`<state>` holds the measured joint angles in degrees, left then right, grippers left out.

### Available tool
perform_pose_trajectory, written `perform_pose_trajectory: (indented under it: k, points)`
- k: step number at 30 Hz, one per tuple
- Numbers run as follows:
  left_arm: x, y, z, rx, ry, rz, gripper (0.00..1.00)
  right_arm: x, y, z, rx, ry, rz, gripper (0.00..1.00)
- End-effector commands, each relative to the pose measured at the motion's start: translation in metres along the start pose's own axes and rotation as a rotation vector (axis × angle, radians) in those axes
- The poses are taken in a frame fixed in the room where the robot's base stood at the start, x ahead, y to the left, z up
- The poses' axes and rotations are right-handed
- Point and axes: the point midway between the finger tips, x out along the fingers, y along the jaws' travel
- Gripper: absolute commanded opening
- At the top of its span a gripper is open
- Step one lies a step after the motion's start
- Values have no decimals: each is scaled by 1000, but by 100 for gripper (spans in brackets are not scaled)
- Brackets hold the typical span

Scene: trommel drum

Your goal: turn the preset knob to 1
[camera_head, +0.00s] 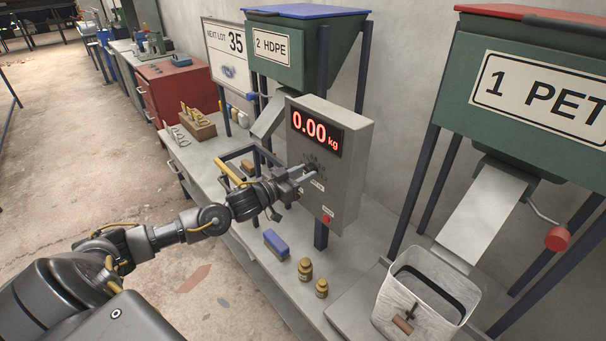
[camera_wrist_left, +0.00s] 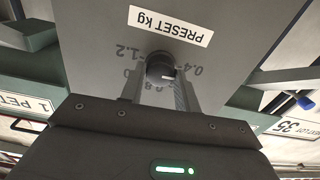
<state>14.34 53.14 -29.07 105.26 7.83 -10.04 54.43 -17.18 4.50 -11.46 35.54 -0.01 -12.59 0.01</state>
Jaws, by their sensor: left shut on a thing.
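The grey control box (camera_head: 345,150) stands on a post and its red display reads 0.00 kg. The black preset knob (camera_wrist_left: 160,66) is on the box's front face, below the display. In the left wrist view the picture is upside down, with the label PRESET kg (camera_wrist_left: 170,25) and dial numbers such as 0.4 and 1.2 around the knob. A pale mark shows on the knob; the exact number it points to is hard to tell. My left gripper (camera_wrist_left: 163,88) is shut on the knob, one finger on each side. It also reaches the box in the head view (camera_head: 307,174). My right gripper is not in view.
A red button (camera_head: 326,218) is low on the box. Below lie a blue block (camera_head: 276,243) and two brass weights (camera_head: 305,268) on the bench. A white bin (camera_head: 425,292) stands under the PET chute (camera_head: 485,215) at right. The sign (camera_head: 228,52) reads NEXT LOT 35.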

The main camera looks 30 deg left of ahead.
Motion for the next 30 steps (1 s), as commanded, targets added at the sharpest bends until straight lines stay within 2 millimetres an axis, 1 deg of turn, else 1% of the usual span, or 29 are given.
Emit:
perform_pose_trajectory:
  k: [14, 23, 30]
  points:
    - [0, 1, 1, 431, 0, -1, 9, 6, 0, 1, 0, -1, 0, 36]
    - [0, 1, 3, 717, 0, 0, 9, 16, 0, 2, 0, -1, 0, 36]
    - [0, 2, 4, 946, -1, 1, 9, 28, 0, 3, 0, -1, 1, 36]
